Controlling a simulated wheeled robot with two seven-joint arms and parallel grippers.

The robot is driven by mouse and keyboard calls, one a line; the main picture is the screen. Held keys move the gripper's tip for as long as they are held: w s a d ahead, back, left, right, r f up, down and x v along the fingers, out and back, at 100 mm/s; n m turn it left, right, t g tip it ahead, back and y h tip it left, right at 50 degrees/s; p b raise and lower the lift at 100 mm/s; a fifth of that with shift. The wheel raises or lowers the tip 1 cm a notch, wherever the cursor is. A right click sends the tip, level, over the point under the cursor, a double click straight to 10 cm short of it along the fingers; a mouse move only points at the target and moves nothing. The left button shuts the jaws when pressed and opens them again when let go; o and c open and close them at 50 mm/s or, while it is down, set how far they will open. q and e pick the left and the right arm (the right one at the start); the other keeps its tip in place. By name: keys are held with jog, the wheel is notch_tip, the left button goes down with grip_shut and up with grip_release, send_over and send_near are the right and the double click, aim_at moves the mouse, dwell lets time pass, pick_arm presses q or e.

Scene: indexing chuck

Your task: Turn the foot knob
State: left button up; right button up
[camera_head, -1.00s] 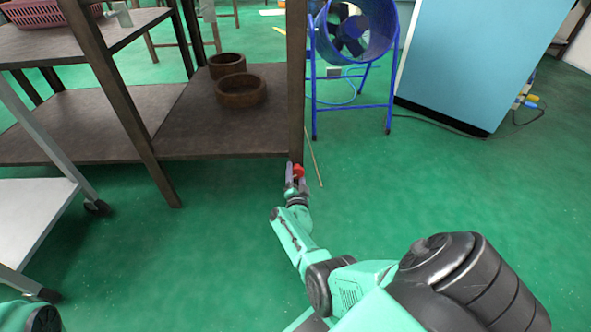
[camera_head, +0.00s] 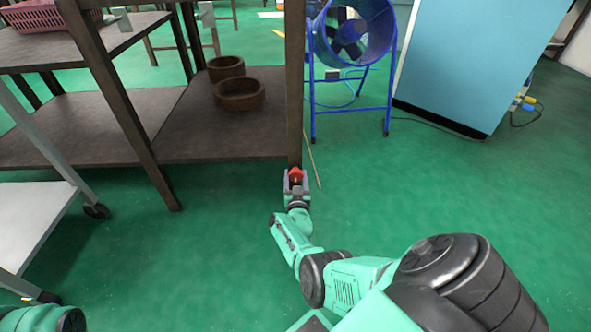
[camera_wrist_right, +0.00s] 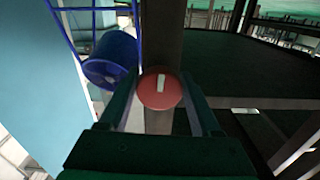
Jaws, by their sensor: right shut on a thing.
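The red foot knob (camera_head: 295,176) sits at the bottom of the shelf's front right leg, low over the green floor. In the right wrist view the round red knob (camera_wrist_right: 160,90) shows a white mark on its face, upright in the picture. My right gripper (camera_head: 296,181) is at the knob, with one finger on each side of it, shut on it. The fingers also show in the right wrist view (camera_wrist_right: 161,103). My left gripper is not in view; only a piece of my left arm shows at the bottom left corner.
The dark shelf (camera_head: 225,140) carries two brown rings (camera_head: 240,95). A blue fan (camera_head: 350,40) on a stand is behind the leg, and a light blue cabinet (camera_head: 475,60) is at the right. A white cart (camera_head: 35,215) is at the left. Green floor is clear at the front right.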

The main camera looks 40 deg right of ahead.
jog(key=shift+n, duration=0.3)
jog(key=o, duration=1.3)
jog(key=shift+o, duration=0.2)
